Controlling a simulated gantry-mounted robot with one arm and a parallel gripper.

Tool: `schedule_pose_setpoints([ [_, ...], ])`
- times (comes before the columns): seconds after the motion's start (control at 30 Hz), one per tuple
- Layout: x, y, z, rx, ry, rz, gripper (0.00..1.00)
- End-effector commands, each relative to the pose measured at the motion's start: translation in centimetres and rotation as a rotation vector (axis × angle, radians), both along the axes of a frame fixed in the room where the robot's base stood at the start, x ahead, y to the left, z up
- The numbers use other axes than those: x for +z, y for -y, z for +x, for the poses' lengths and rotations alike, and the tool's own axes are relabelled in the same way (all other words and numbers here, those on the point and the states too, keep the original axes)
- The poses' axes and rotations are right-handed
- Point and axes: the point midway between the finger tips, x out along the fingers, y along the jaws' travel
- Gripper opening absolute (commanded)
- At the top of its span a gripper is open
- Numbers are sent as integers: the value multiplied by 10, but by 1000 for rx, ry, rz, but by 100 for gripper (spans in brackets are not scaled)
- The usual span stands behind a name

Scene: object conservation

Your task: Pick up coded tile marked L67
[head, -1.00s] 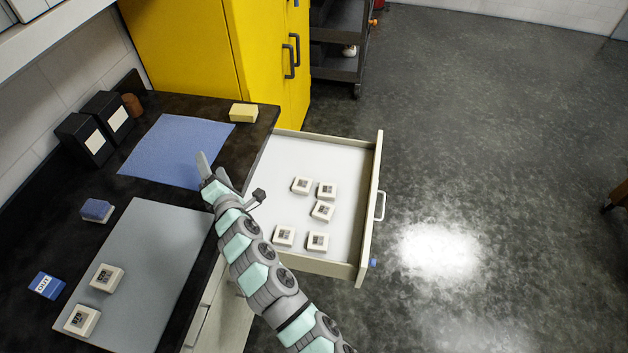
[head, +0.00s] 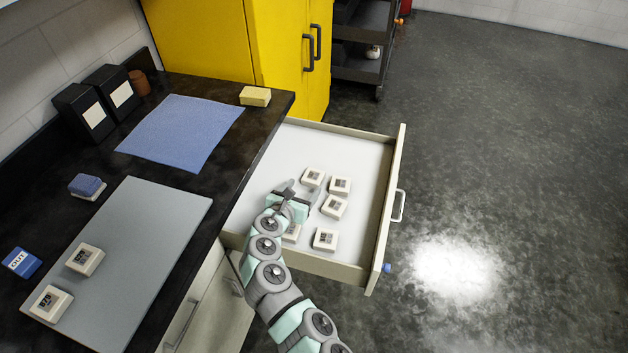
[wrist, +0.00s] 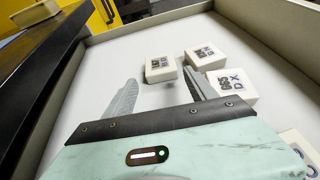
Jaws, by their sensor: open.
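Several white square tiles with dark printed codes lie in the open drawer. In the head view one is at the back (head: 313,177), one to its right (head: 340,186), one in the middle (head: 334,205) and one at the front (head: 325,239); another (head: 292,232) is partly hidden by my arm. I cannot read L67 on any of them. My gripper (head: 299,191) is open and empty over the drawer, left of the middle tile. In the wrist view, a tile (wrist: 160,68) shows beyond the fingers, with others (wrist: 204,57) (wrist: 236,84) near the right finger.
The drawer's front wall (head: 388,215) and side walls surround the tiles; its left part is bare. On the dark counter, a grey mat (head: 140,240) bears two more tiles (head: 85,259) (head: 47,303). A blue cloth (head: 180,130), a yellow block (head: 255,96) and an OUT block (head: 22,262) lie there too.

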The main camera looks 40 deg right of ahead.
Motion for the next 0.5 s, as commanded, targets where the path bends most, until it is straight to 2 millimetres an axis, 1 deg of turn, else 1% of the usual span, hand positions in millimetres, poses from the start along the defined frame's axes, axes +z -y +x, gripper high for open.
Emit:
schedule_pose_setpoints([
  [0.03,-6,6,1,-6,-3,2,65],
  [0.27,-8,16,7,0,0,1,65],
  [0.37,-13,23,9,-4,-1,2,65],
  [0.5,-20,37,16,-2,1,3,65],
])
